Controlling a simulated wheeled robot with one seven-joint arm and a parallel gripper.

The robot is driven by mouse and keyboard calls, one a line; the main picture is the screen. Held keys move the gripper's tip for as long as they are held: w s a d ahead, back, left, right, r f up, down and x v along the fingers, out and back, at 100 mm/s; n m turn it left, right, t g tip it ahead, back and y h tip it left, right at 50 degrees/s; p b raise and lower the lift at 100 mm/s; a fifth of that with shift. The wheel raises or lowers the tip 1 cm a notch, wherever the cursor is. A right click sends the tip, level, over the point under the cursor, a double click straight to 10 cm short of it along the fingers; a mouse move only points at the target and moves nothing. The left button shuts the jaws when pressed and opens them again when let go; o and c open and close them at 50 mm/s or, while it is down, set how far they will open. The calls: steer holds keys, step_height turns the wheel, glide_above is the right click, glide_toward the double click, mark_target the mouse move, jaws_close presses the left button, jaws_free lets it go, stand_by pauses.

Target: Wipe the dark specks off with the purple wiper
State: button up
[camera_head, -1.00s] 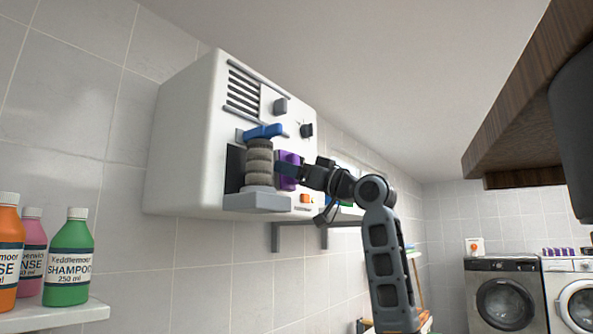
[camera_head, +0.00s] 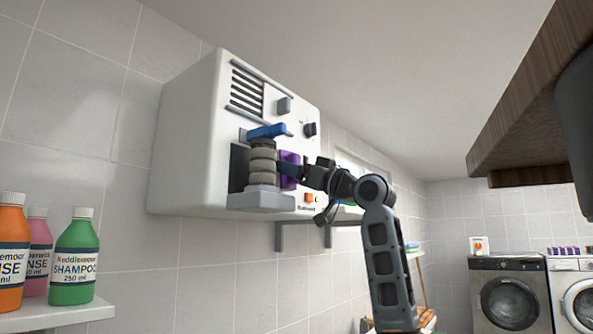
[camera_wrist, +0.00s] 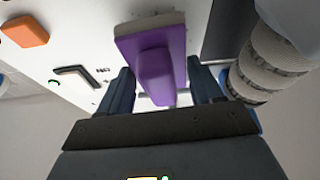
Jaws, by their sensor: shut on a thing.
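The purple wiper (camera_wrist: 178,50) has a block-like handle and a pale grey edge along its pad. My gripper (camera_wrist: 160,92) is shut on its handle, with a dark finger on each side. In the head view the purple wiper (camera_head: 289,168) is at the front of a white wall-mounted machine (camera_head: 185,150), just right of a stack of grey-beige rings (camera_head: 263,165). The wiper looks close to the white front; I cannot tell whether it touches.
A blue lever (camera_head: 267,131) is above the rings, and a grey ledge (camera_head: 260,200) juts out below them. An orange button (camera_wrist: 25,31) and a dark knob (camera_head: 310,129) are on the machine's front. Bottles (camera_head: 75,258) stand on a shelf at left. A wooden overhead cabinet (camera_head: 530,130) is at right.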

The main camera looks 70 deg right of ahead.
mark_target(295, 184)
steer(key=shift+w+d, duration=0.1)
steer(key=shift+w, duration=0.45)
steer(key=shift+s+f+b, duration=0.15)
steer(key=shift+f+b, duration=1)
steer(key=shift+f, duration=0.45)
steer(key=shift+r+p, duration=1.1)
steer(key=shift+r, duration=0.55)
steer(key=shift+f+b, duration=1.1)
steer(key=shift+f, duration=0.35)
